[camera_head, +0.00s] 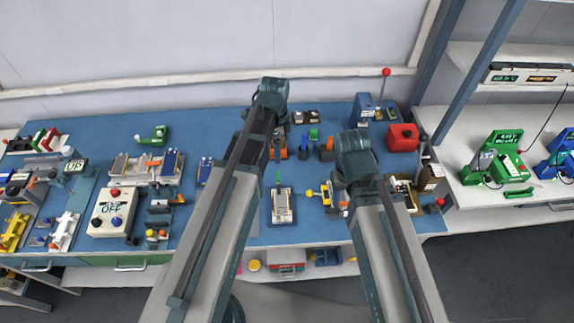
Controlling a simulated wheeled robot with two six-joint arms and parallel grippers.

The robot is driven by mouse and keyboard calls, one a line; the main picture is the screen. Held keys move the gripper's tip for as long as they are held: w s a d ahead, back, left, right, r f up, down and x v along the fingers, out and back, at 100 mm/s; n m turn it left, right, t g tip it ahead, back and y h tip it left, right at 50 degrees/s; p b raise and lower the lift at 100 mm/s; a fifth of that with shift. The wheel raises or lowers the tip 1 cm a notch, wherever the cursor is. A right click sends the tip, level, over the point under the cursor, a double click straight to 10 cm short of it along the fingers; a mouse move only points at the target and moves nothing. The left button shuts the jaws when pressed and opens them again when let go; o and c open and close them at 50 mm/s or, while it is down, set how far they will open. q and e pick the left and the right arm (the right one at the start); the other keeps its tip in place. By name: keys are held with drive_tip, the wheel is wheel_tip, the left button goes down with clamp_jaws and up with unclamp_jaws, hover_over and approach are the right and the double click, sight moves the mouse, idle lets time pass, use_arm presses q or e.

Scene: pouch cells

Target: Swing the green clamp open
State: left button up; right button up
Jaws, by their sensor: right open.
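A small upright green part (278,177) stands at the back end of a pale, dark-based fixture (283,208) on the blue bench, between my arms. A green bracket-like piece with a knob (153,136) stands farther back on the left. I cannot tell for certain which is the green clamp, or whether it is open. My right gripper (340,196) is small and partly hidden by its arm, low over the bench to the right of the fixture; it is open.
A red box (402,137) and a red-knobbed lever (384,88) stand at the back right. Bare blue bench shows around the pale fixture.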

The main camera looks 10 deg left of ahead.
sight(278, 175)
use_arm(q)
drive_tip(key=shift+f, duration=0.15)
wheel_tip(278, 175, down, 14)
drive_tip(key=b, duration=1.4)
drive_tip(key=shift+r, duration=0.2)
clamp_jaws()
